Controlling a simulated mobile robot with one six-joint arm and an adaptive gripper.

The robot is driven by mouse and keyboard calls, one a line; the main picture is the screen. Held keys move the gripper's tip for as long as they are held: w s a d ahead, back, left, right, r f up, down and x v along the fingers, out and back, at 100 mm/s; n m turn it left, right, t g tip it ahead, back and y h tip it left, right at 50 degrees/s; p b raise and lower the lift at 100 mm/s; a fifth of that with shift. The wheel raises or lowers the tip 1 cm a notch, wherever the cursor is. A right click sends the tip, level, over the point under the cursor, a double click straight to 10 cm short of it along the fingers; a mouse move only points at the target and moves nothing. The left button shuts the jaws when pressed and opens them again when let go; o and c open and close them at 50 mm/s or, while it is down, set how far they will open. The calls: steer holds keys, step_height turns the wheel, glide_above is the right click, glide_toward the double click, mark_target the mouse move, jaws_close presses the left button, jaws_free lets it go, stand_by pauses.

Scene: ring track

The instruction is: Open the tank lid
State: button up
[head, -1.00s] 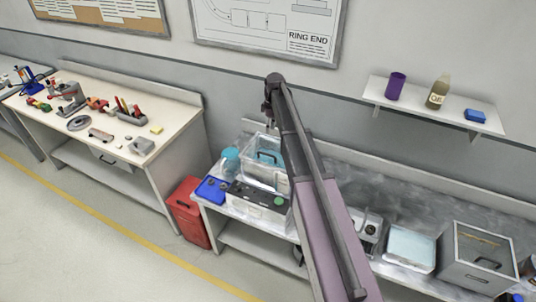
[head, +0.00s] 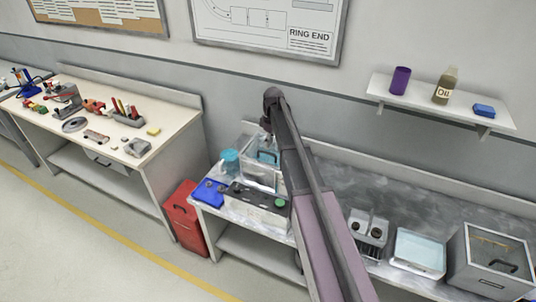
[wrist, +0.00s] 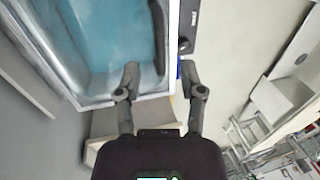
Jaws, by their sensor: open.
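The tank (head: 250,178) is a clear box with blue-teal contents on the right-hand bench, partly hidden behind my arm. In the wrist view the tank (wrist: 105,50) fills the upper left, with its pale rim along the edge. A dark bar handle (wrist: 158,40) runs along the lid near that rim. The lid looks shut. My gripper (wrist: 158,76) is open and empty, and in the picture its fingertips lie on either side of the handle's near end. I cannot tell the height gap between them. In the head view my gripper (head: 266,126) is above the tank.
A control box (head: 258,203) with a green button stands in front of the tank, a blue tray (head: 208,193) and teal jar (head: 230,160) to its left. A red bin (head: 186,218) stands on the floor. A grey box (head: 492,262) is far right on the bench.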

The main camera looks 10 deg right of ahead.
steer(key=shift+s+a+f+b, duration=0.1)
steer(key=shift+s+f+b, duration=0.05)
steer(key=shift+f+b, duration=0.7)
steer(key=shift+s+a+f+b, duration=0.15)
steer(key=shift+f+b, duration=0.45)
steer(key=shift+f, duration=0.3)
jaws_close()
